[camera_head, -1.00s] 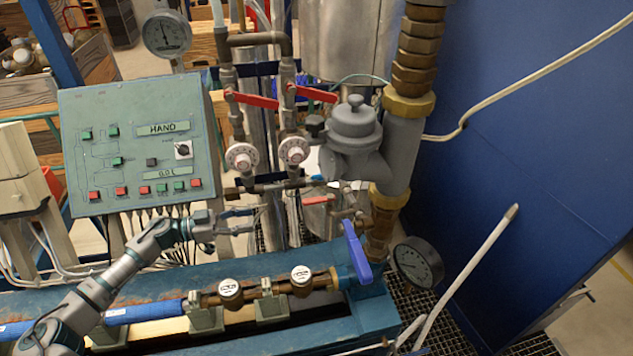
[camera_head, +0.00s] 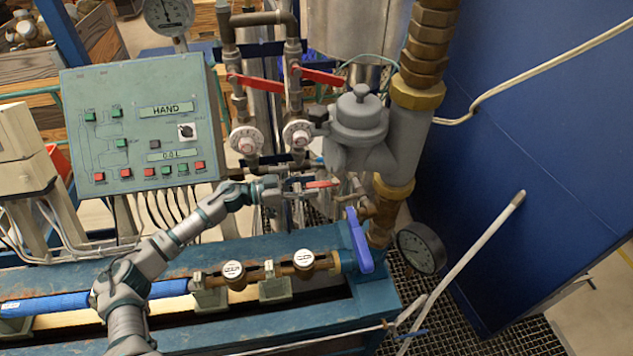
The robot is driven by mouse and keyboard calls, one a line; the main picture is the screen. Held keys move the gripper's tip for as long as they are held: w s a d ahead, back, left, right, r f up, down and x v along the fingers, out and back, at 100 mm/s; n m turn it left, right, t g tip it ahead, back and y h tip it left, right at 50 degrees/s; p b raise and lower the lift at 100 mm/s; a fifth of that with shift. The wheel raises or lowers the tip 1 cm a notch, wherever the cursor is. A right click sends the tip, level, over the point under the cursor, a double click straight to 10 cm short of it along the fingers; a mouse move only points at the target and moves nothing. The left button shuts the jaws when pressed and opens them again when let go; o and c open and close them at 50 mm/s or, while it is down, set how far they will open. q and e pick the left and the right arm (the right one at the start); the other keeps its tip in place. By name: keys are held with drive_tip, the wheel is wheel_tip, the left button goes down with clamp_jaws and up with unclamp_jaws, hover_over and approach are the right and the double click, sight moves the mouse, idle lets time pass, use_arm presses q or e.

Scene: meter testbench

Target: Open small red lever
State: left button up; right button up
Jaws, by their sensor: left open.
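The small red lever (camera_head: 323,184) sits on the thin piping below the grey meter body, in the middle of the head view. My left gripper (camera_head: 303,187) reaches in from the left at the lever's height. Its fingers are open and point right, with their tips close to the lever's left end. I cannot tell whether they touch it or stand around it. My right gripper is not in view.
Two larger red levers (camera_head: 254,91) (camera_head: 321,76) are on the upright pipes above. The green control panel (camera_head: 140,125) stands at left. A blue lever (camera_head: 358,240) and a dial gauge (camera_head: 420,247) lie lower right. The blue bench (camera_head: 270,335) runs below my arm.

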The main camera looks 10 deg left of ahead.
use_arm(q)
drive_tip(key=shift+x, duration=0.9)
drive_tip(key=shift+w+d, duration=0.15)
drive_tip(key=shift+f, duration=0.1)
clamp_jaws()
